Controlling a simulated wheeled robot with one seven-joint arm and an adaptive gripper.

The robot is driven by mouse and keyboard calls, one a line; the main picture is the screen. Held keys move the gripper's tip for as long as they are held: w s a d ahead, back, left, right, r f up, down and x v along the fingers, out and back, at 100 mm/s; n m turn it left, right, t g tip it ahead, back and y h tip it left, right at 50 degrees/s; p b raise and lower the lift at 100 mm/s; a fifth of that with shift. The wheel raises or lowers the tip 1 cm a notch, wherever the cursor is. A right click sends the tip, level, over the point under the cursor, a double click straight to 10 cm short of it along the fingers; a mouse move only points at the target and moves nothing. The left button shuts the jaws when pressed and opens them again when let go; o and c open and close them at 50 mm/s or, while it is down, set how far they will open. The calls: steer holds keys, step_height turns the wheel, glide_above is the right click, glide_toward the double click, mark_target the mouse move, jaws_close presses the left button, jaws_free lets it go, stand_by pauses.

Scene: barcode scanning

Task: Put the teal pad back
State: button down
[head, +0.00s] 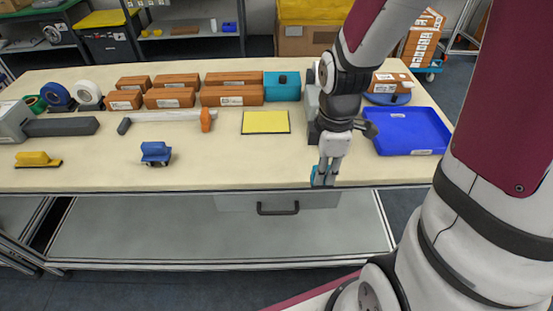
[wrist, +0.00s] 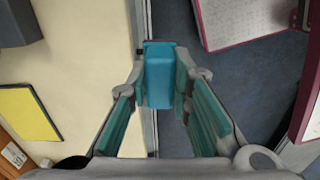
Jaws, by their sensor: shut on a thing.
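My gripper (head: 325,176) is at the table's front edge, pointing down, shut on the teal pad. In the wrist view the teal pad (wrist: 159,78) is a small block between the fingertips of my gripper (wrist: 160,95), over the line where the tabletop meets the floor. In the head view only a little teal shows at the fingertips, so the pad's outline there is unclear. I cannot tell whether it touches the table. The fingers also have teal inner faces.
A yellow sheet (head: 266,122), blue tray (head: 408,131) and blue-handled tool (head: 156,152) lie on the table (head: 225,172). A teal box (head: 282,86) stands at the back beside orange-brown boxes (head: 231,95). The front strip left of my gripper is mostly clear. A handled drawer (head: 277,208) is below.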

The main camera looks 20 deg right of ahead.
steer(key=w+a, duration=0.2)
steer(key=w, duration=0.2)
steer(key=w+a+f, duration=0.1)
steer(key=w, duration=0.4)
steer(key=w+a, duration=0.2)
steer(key=w, duration=0.3)
steer(key=shift+w+a+f, duration=0.25)
steer(key=shift+a+f, duration=0.05)
steer(key=shift+f, duration=1.7)
steer(key=shift+f, duration=0.15)
steer(key=c, duration=1.8)
jaws_free()
steer(key=o, duration=0.3)
steer(key=shift+o, duration=0.2)
